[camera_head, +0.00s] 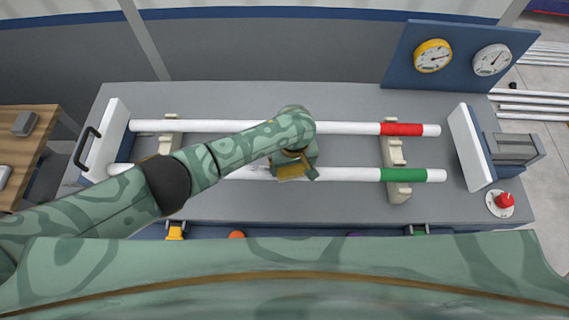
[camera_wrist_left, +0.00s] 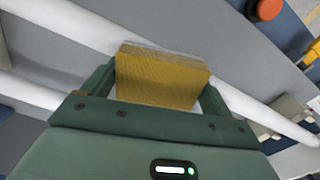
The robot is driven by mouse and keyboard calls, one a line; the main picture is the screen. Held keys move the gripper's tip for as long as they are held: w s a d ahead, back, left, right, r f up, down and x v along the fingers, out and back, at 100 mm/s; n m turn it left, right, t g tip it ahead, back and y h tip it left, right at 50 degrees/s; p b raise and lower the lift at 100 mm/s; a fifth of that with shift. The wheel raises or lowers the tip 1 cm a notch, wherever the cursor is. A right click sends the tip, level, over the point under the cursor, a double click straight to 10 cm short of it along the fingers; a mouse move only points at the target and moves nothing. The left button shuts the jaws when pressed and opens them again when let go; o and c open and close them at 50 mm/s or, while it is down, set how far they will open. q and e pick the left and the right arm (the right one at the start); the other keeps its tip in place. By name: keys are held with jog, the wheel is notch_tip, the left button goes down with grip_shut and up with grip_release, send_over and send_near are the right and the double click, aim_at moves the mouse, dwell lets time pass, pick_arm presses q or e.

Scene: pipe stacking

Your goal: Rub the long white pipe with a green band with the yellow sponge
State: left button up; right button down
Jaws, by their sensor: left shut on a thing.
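The long white pipe with a green band (camera_head: 352,174) lies across the grey bench, nearer to me, resting on beige supports. My left gripper (camera_head: 295,173) is over the middle of this pipe. It is shut on the yellow sponge (camera_head: 291,172). In the left wrist view the sponge (camera_wrist_left: 160,76) sits between both fingers, and the white pipe (camera_wrist_left: 75,25) runs behind its far end. The sponge overlaps the pipe there, but I cannot tell for sure whether they touch. My left arm hides part of the pipe to the left. My right gripper is not in view.
A white pipe with a red band (camera_head: 350,128) lies parallel behind. White end plates stand at the bench's left (camera_head: 105,140) and right (camera_head: 470,147). A red button (camera_head: 505,200) is at the right front. Gauges (camera_head: 433,56) stand at the back. The bench (camera_head: 340,207) is clear in front.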

aim_at(241, 171)
pick_arm(q)
jog(key=shift+s+p, duration=0.2)
jog(key=shift+p, duration=0.35)
jog(key=a+p, duration=0.2)
jog(key=shift+w+a+r+p, duration=0.2)
jog(key=shift+a+p, duration=0.1)
jog(key=shift+a, duration=0.1)
jog(key=shift+a+f, duration=0.1)
jog(key=shift+a, duration=0.35)
jog(key=shift+a+p, duration=1.05)
jog(key=shift+a, duration=0.2)
jog(key=shift+a+f, duration=0.15)
jog(key=shift+a, duration=0.35)
jog(key=shift+a+p, duration=1)
jog(key=shift+a, duration=0.3)
jog(key=shift+w+a, duration=0.1)
jog(key=shift+a, duration=0.55)
jog(key=shift+a+p, duration=0.65)
jog(key=shift+a, duration=0.4)
jog(key=shift+a+f, duration=0.1)
jog(key=shift+a, duration=0.55)
